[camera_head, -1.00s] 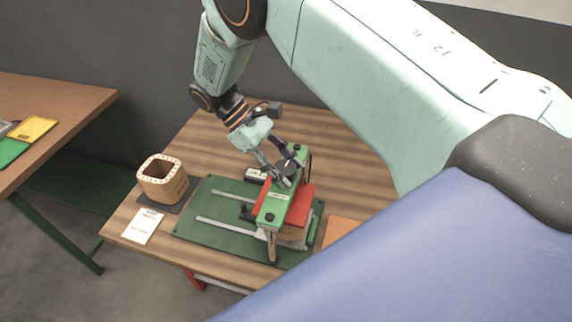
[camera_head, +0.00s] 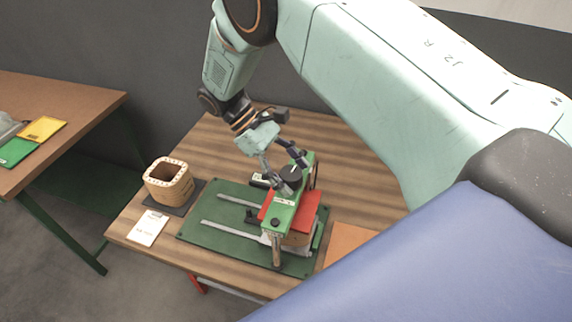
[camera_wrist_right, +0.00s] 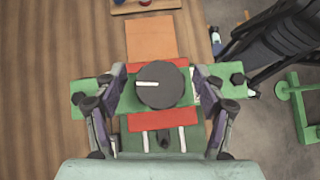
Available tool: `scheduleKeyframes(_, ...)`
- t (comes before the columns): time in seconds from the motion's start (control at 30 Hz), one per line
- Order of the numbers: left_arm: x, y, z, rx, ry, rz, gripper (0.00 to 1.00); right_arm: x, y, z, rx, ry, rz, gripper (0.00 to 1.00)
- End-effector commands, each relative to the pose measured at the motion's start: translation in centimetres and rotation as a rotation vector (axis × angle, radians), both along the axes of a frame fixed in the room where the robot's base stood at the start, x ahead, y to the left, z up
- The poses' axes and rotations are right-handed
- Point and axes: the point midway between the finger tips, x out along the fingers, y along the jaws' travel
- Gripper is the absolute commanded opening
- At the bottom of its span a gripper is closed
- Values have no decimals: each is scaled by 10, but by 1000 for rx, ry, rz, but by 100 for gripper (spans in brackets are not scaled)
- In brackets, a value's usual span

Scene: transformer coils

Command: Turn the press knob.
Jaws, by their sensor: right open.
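The press knob is a round black disc with a white pointer line. In the right wrist view the knob (camera_wrist_right: 160,84) sits on the green crossbar, its white line pointing left. My right gripper (camera_wrist_right: 163,85) is open, with one finger on each side of the knob; I cannot tell whether they touch it. In the head view my right gripper (camera_head: 287,174) reaches down to the knob (camera_head: 291,172) from above. The green press (camera_head: 284,212) stands on a green base plate (camera_head: 205,240) with two metal rails. Red plates (camera_head: 308,211) lie under the crossbar. My left gripper is not in view.
A tan coil block (camera_head: 168,182) stands on a dark pad at the table's left. A white card (camera_head: 147,229) lies in front of it. An orange sheet (camera_head: 347,240) lies right of the press. A second table (camera_head: 60,100) with yellow and green cards is at far left.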

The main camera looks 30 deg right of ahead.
Motion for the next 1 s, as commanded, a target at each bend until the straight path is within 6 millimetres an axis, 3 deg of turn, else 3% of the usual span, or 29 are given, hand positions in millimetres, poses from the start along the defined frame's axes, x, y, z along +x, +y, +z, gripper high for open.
scheduleKeyframes(0.6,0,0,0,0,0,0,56,60,38,70,1,-4,1,71)
scheduleKeyframes(1.0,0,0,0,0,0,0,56,71,45,84,1,-1,1,71)
